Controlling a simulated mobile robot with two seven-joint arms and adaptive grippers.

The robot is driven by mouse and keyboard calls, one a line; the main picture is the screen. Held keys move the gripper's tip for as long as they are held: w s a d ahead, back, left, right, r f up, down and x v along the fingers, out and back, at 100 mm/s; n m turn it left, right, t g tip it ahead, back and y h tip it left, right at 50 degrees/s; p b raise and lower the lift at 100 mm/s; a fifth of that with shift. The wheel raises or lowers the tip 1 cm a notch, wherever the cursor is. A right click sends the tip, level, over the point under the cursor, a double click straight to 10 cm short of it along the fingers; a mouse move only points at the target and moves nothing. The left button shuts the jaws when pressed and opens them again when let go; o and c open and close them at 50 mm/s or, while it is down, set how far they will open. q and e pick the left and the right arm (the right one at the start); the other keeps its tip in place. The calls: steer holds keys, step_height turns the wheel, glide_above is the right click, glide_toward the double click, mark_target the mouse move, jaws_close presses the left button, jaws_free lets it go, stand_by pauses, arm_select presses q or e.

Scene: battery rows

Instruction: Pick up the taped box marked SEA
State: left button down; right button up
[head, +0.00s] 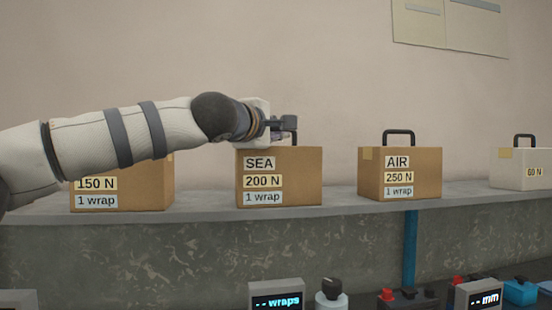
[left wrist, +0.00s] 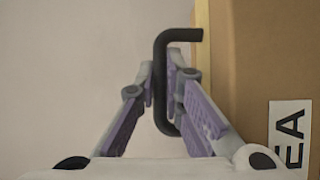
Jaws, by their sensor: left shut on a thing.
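The brown box marked SEA (head: 299,184), with labels "200 N" and "1 wrap", stands upright on the grey ledge (head: 340,203). It has a black handle (head: 291,122) on top. My left gripper (head: 284,128) comes in from the left and is shut on that handle. In the left wrist view, the two purple-padded fingers (left wrist: 163,88) close around the dark handle (left wrist: 181,35), and part of the box (left wrist: 268,55) with the letters "EA" shows at right. My right gripper is not in view.
A box marked 150 N (head: 125,198) stands to the left, partly behind my left arm. The AIR box (head: 415,183) stands to the right, then a pale 60 N box (head: 510,170). A "wraps" display (head: 277,299) and other devices lie below in front.

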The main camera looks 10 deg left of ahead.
arm_select(q)
steer(key=shift+s+r, duration=0.15)
steer(key=shift+r, duration=0.25)
